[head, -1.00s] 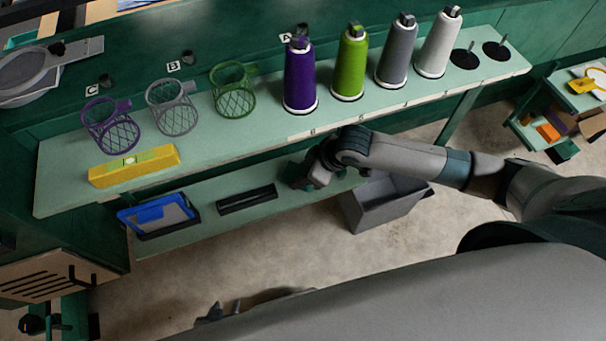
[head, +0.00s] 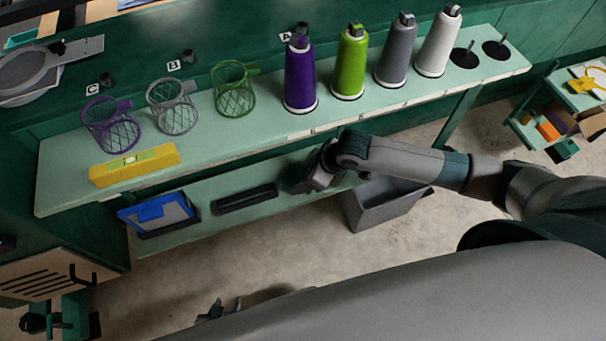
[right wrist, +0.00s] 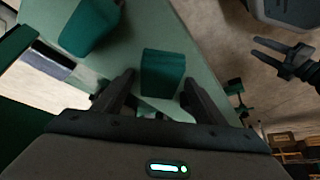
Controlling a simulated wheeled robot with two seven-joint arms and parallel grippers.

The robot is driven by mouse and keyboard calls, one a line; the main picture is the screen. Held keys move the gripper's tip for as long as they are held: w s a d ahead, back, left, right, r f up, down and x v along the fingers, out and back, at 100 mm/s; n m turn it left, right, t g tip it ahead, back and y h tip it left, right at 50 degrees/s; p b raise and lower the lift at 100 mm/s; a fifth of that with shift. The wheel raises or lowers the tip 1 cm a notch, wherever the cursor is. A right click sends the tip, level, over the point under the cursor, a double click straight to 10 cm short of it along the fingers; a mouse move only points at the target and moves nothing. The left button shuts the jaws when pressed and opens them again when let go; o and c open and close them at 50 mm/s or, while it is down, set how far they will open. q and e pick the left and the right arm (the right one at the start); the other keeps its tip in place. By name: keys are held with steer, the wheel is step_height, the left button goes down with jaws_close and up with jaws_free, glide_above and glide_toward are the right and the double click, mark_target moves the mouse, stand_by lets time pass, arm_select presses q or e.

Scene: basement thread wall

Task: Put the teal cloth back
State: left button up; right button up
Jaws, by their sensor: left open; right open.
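A teal block-shaped piece (right wrist: 163,73), which looks like the folded teal cloth, lies on the pale green shelf in the right wrist view. My right gripper (right wrist: 160,82) is open, with a finger on either side of it; I cannot tell whether they touch it. In the head view my right gripper (head: 308,182) is at the lower shelf (head: 200,232), and the arm and hand hide the cloth. My left gripper (head: 218,311) is open at the bottom, partly hidden by my body.
On the upper shelf (head: 220,147) stand several thread cones, wire baskets and a yellow box (head: 134,166). The lower shelf holds a blue tray (head: 157,215) and a black bar (head: 246,199). A grey bin (head: 385,207) is right of my right gripper.

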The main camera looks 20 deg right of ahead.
steer(key=v, duration=1.2)
steer(key=shift+a+r, duration=0.1)
stand_by(0.5)
steer(key=s+a+f+m+t, duration=0.1)
steer(key=s+a+f+m, duration=0.1)
steer(key=s+a, duration=0.4)
steer(key=s+d+f+m+g+h, duration=0.1)
steer(key=s+d+f+m+h, duration=0.15)
steer(key=s+d, duration=0.35)
steer(key=s+d+f+m+g+h, duration=0.1)
steer(key=s+d+f+m+h, duration=0.15)
steer(key=s, duration=0.55)
steer(key=w+a+f+t+y, duration=0.1)
steer(key=w+f, duration=0.2)
steer(key=f, duration=0.7)
steer(key=w+a+f+t, duration=0.1)
steer(key=w+f, duration=0.2)
steer(key=f, duration=0.7)
steer(key=s+a+f+t+y, duration=0.1)
steer(key=s+a+f, duration=0.1)
steer(key=f, duration=1.2)
steer(key=shift+s+f, duration=0.2)
steer(key=shift+s, duration=0.5)
